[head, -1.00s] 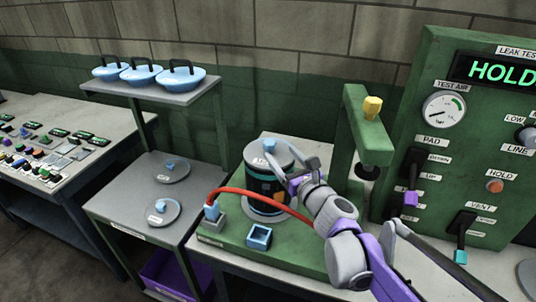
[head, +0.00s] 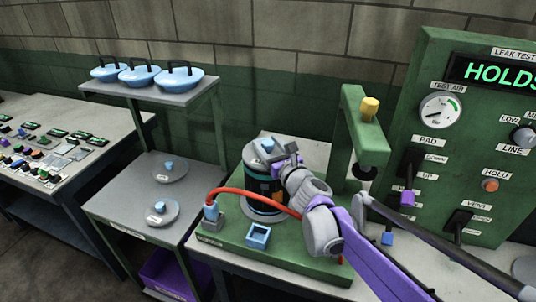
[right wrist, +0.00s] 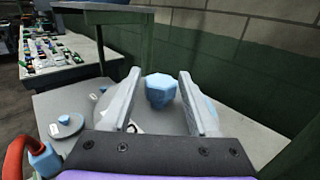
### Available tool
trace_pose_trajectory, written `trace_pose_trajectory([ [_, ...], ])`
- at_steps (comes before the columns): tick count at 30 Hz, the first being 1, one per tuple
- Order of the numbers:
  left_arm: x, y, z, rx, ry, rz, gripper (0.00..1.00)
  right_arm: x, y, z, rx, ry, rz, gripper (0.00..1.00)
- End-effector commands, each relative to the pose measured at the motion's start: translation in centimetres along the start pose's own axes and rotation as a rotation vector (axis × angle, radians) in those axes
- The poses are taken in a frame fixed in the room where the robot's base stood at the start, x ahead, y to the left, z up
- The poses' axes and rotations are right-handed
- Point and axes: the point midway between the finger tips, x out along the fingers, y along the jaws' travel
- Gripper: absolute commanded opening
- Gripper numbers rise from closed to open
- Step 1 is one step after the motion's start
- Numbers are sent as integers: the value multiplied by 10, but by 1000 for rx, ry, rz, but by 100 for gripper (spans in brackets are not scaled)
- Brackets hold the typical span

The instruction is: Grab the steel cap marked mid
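A round steel cap (head: 259,149) with a blue knob sits on top of a dark banded canister (head: 262,186) on a green base. Its label is partly hidden and I cannot read it. My right gripper (head: 270,150) is over this cap. In the right wrist view my right gripper (right wrist: 160,74) is open, with the blue knob (right wrist: 160,90) between its fingers and a visible gap on each side. Two more steel caps with blue knobs, a rear one (head: 177,170) and a front one (head: 165,216), lie on the left stand; their labels are too small to read. My left gripper is out of view.
A green post (head: 349,140) with a yellow knob stands right of the canister. A red hose (head: 246,190) curves in front of it. The leak test panel (head: 440,80) stands at the right. Blue lidded pans (head: 140,76) sit on the upper shelf.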

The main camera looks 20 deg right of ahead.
Motion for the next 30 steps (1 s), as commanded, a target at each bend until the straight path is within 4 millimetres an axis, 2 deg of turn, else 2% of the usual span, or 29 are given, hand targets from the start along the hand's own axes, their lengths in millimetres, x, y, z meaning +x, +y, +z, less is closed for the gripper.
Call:
trace_pose_trajectory([
  [1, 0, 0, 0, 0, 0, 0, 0, 0, 0, 0, 0, 0, 0, 49],
  [9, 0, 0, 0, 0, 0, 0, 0, 0, 0, 0, 0, 0, 0, 0],
  [23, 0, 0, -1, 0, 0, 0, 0, 0, 0, 4, 0, -1, 0, 0],
  [26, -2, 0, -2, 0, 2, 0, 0, 0, 0, 15, 1, -1, 0, 0],
  [30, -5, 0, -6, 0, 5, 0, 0, 0, 0, 44, 1, -2, 0, 0],
])
